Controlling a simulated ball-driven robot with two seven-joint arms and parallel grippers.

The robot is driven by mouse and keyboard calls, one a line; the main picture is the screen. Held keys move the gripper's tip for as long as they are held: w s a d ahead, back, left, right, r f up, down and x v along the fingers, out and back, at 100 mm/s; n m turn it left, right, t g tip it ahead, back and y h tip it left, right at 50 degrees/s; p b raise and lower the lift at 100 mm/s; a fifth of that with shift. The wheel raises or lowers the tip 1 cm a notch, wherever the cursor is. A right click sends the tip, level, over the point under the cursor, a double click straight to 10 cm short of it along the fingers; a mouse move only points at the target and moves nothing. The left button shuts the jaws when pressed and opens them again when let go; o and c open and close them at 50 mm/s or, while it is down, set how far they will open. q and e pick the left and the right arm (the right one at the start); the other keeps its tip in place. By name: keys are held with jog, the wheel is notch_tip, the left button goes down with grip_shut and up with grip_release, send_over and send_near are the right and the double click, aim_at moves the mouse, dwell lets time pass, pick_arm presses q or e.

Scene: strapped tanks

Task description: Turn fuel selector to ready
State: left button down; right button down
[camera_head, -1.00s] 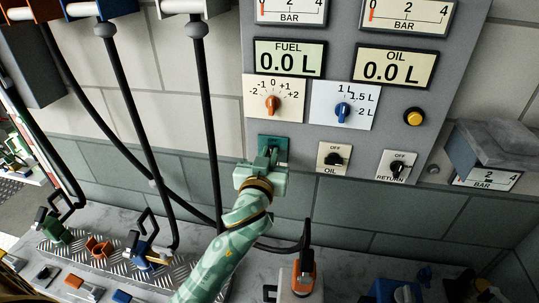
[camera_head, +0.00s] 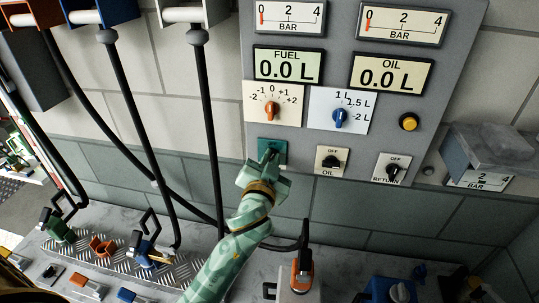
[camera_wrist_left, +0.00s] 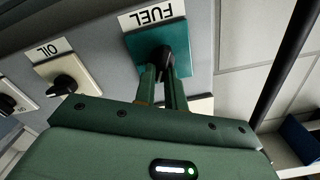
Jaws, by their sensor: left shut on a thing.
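The fuel selector is a black knob on a teal plate (camera_head: 280,146) low on the grey panel, left of the oil knob. In the left wrist view the black fuel knob (camera_wrist_left: 165,58) sits on its teal plate, with an upside-down FUEL label above it. My left gripper (camera_head: 268,160) is at the knob; in the left wrist view its two fingers (camera_wrist_left: 164,78) are shut on it. The plate's position markings are mostly hidden by the gripper, so I cannot read the knob's setting. My right gripper is not in view.
To the right are the black oil knob (camera_head: 331,161) and return knob (camera_head: 393,171), close beside the arm. Above are an orange knob (camera_head: 271,109), a blue knob (camera_head: 340,117) and two displays reading 0.0 L. Hoses (camera_head: 205,120) hang at left. A cluttered bench lies below.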

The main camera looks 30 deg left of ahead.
pick_arm(q)
jog(key=shift+w+d+f+m+p, duration=0.15)
jog(key=shift+m+p, duration=0.5)
jog(key=shift+m, duration=1.4)
jog(key=shift+s+f+m+p, duration=0.15)
jog(key=shift+m+p, duration=0.45)
jog(key=shift+m, duration=1.5)
jog(key=shift+w+d+f+m+p, duration=0.2)
jog(key=shift+m+p, duration=0.45)
jog(key=shift+m, duration=1.4)
jog(key=shift+s+a, duration=0.1)
jog(key=c, duration=1.5)
grip_release()
jog(key=shift+o, duration=0.2)
